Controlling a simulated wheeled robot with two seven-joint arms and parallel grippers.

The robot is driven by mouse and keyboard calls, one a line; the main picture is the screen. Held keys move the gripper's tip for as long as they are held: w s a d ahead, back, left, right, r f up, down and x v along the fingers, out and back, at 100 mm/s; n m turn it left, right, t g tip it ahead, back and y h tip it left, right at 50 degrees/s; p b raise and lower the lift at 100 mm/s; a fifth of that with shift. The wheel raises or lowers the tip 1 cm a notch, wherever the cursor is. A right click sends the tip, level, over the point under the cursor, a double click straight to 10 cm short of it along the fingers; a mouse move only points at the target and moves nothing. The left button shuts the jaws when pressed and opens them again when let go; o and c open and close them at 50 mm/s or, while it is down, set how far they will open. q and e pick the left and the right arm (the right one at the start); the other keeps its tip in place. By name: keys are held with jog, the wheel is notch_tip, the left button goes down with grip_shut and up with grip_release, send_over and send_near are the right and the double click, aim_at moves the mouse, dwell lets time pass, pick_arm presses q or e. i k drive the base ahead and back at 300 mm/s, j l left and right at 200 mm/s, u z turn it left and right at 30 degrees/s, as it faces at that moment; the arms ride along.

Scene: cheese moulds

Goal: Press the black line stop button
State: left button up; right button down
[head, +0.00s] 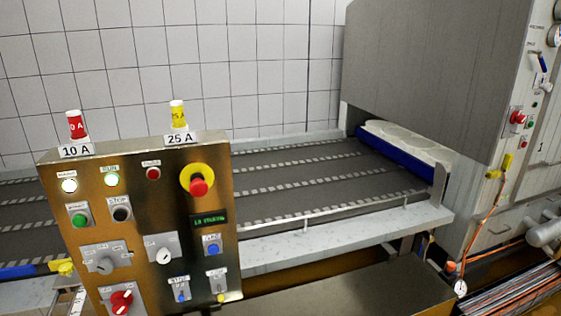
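A brass-coloured control panel (140,240) stands in the left foreground, facing me. The black button (121,214) sits in a grey square plate under a "STOP" label, in the panel's upper left area. A green button (79,220) is just left of it. The black button's face is uncovered and nothing touches it. A small display (210,220) with green text, too small to read surely, is on the panel's right side. Neither of my grippers shows in the head view.
A red mushroom button (199,187) on yellow is right of the black button. Lamps, knobs and blue buttons share the panel. Red (76,125) and yellow (178,114) tagged pieces stand on top. A conveyor (310,180) runs behind into a grey machine (430,75).

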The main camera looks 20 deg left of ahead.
aim_at(119, 214)
jog(key=u, duration=1.65)
